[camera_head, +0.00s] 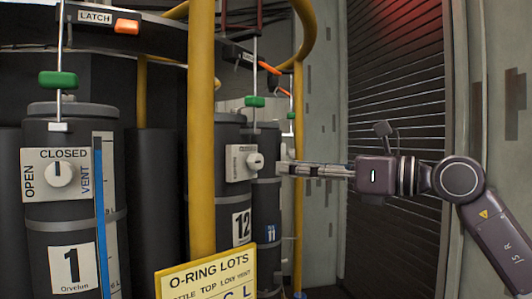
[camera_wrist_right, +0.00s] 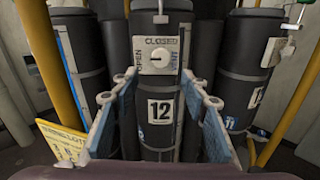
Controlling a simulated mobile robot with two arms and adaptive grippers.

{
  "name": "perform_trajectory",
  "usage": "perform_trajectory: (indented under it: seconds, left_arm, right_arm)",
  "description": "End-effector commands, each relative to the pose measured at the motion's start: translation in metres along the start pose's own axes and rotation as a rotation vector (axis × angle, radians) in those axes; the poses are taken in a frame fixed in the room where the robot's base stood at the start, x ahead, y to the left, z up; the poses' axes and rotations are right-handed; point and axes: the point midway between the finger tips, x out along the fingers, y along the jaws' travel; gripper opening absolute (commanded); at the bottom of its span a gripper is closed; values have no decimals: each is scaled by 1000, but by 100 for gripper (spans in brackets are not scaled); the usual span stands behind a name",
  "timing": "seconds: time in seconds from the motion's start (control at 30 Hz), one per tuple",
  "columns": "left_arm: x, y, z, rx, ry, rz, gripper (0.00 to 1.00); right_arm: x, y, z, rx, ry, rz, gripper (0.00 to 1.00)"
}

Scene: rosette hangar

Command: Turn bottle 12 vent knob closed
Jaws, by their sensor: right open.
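Bottle 12 (camera_head: 228,200) is a dark cylinder with a white "12" label, partly hidden by a yellow post in the head view. It stands upright in the middle of the right wrist view (camera_wrist_right: 159,132). Its white vent knob (camera_head: 255,161) sits on a plate marked CLOSED at top, OPEN left and VENT right. In the wrist view the knob (camera_wrist_right: 160,58) seems to have its dark mark on the left, toward OPEN. My right gripper (camera_head: 283,167) is open and empty. Its fingers (camera_wrist_right: 159,100) spread to either side of the bottle, apart from the knob. My left gripper is not in view.
Bottle 1 (camera_head: 70,225) stands at left with its own knob (camera_head: 60,173). A yellow post (camera_head: 201,120) and the O-ring lots sign (camera_head: 208,273) stand in front. Other dark bottles flank bottle 12 (camera_wrist_right: 248,65). A slatted shutter (camera_head: 395,110) is behind my right arm.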

Motion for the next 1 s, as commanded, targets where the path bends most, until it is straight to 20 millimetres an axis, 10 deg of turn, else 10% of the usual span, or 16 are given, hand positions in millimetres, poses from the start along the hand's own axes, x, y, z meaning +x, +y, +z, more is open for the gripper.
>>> perform_trajectory:
  seconds: [0.6,1.0]
  left_arm:
    - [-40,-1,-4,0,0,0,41]
    - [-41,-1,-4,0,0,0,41]
  right_arm:
    - [65,3,12,-51,10,-18,41]
    - [73,2,9,-52,10,-19,39]
